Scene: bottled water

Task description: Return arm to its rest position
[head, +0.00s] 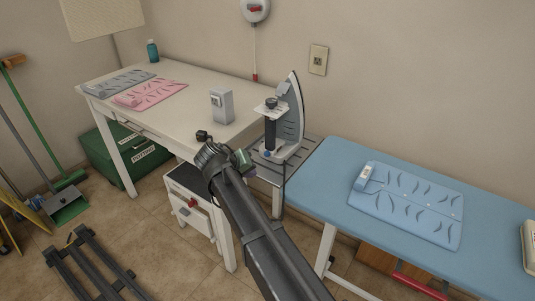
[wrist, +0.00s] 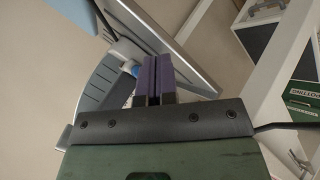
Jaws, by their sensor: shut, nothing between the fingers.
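My dark arm reaches up from the bottom of the head view to near the table's front corner. My gripper (wrist: 152,80) shows in the wrist view with its two dark fingers together and nothing between them. The grey iron (head: 293,112) stands upright just beyond and to the right of the gripper in the head view. It also shows behind the fingers in the wrist view (wrist: 112,80); I cannot tell the exact gap.
The white table (head: 187,97) holds folded cloths and a small grey box (head: 221,106). A drawer unit (head: 190,205) and a green box (head: 105,160) stand below the table. A dark rack (head: 95,265) lies at lower left.

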